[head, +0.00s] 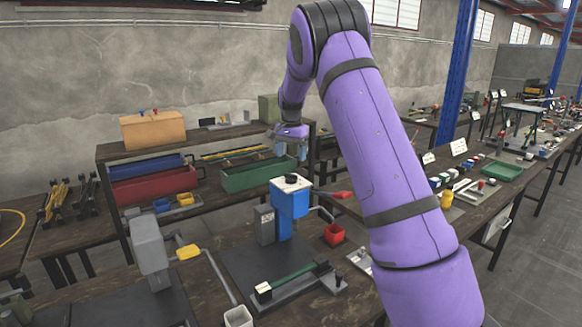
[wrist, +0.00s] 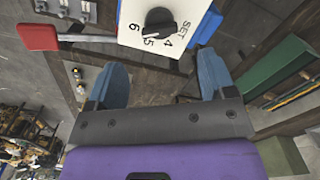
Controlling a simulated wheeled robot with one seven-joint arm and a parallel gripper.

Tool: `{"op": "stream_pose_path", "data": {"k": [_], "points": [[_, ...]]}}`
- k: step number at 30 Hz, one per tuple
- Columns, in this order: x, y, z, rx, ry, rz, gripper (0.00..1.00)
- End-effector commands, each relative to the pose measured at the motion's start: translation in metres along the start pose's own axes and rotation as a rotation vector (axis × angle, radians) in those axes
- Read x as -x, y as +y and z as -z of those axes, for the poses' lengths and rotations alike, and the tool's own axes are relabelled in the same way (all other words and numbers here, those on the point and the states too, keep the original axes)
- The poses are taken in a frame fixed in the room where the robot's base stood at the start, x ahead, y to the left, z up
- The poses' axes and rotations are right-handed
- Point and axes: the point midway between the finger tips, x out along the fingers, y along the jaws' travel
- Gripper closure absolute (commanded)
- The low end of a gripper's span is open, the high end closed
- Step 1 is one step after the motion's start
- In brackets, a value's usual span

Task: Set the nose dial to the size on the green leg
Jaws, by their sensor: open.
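The blue rivet press (head: 290,208) stands on a dark plate on the bench. The nose dial (wrist: 160,22) is a black knob on a white face marked SET, 4, 5 and 6. The knob's mark seems to lie near the 5, but I cannot tell exactly. In the head view the dial (head: 291,179) is on top of the press. A green bar (head: 292,282), perhaps the green leg, lies in front of the press with a white end block; no size is readable. My gripper (wrist: 160,78) is open and empty, above and apart from the dial; it also shows in the head view (head: 292,150).
A red-handled lever (wrist: 40,37) sticks out from the press. A red bin (head: 334,234) stands right of it, and a grey press (head: 150,245) with a yellow handle stands left. A shelf (head: 190,146) with red, blue and green trays is behind.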

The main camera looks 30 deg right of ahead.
Motion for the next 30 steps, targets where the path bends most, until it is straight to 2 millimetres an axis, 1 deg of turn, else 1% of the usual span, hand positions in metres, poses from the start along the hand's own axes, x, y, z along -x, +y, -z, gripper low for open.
{"op": "stream_pose_path", "data": {"k": [1, 3, 6, 10, 25, 28, 30], "points": [[0.008, 0.000, 0.000, 0.000, 0.000, 0.001, 0.23], [0.015, 0.000, 0.000, 0.000, 0.001, 0.001, 0.23], [0.023, 0.000, 0.000, 0.000, 0.000, 0.001, 0.23], [0.026, 0.000, 0.000, 0.000, 0.000, 0.000, 0.23], [0.026, 0.000, -0.001, 0.001, 0.000, 0.001, 0.23], [0.034, 0.003, -0.006, 0.013, 0.001, 0.009, 0.23], [0.045, 0.008, -0.015, 0.034, 0.004, 0.023, 0.23]]}}
